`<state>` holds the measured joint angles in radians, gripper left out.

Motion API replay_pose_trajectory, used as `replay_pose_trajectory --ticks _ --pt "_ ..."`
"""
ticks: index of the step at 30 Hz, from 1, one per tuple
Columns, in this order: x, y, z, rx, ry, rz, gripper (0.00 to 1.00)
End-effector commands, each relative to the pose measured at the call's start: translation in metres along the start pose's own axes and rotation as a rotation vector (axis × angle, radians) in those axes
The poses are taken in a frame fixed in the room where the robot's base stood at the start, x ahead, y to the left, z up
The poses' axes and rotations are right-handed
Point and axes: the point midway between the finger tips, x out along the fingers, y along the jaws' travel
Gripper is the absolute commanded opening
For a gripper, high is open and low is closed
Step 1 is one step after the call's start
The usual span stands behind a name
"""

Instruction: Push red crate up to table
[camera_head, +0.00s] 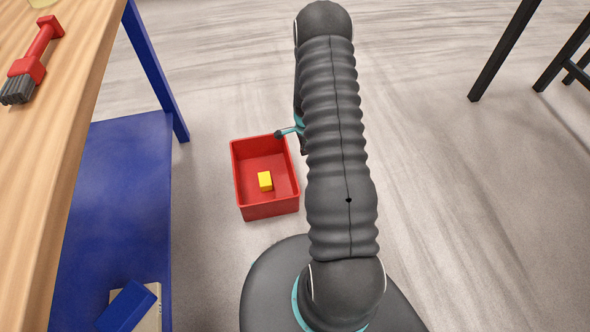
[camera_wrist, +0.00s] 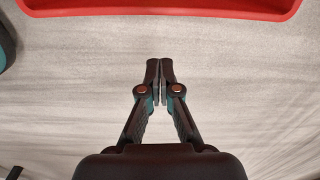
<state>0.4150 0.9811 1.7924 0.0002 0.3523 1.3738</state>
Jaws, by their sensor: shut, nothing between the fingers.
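In the wrist view, the crate's red edge (camera_wrist: 160,12) shows along the top. My gripper (camera_wrist: 160,66) is shut and empty, with floor visible between its tips and the crate edge. In the head view, my arm hides most of the gripper, beside the crate's right side.
A red-handled brush (camera_head: 33,62) lies on the tabletop. A blue block (camera_head: 127,307) and a beige item (camera_head: 152,312) are on the lower blue shelf (camera_head: 120,200). A dark-legged stool or table (camera_head: 504,50) stands at upper right. The floor on the right is clear.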

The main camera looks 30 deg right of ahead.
Motion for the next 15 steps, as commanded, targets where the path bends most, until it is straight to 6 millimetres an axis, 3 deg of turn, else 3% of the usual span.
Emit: replay_pose_trajectory --ticks 15 --pt "0.067 0.008 -0.006 0.063 -0.003 0.019 0.0"
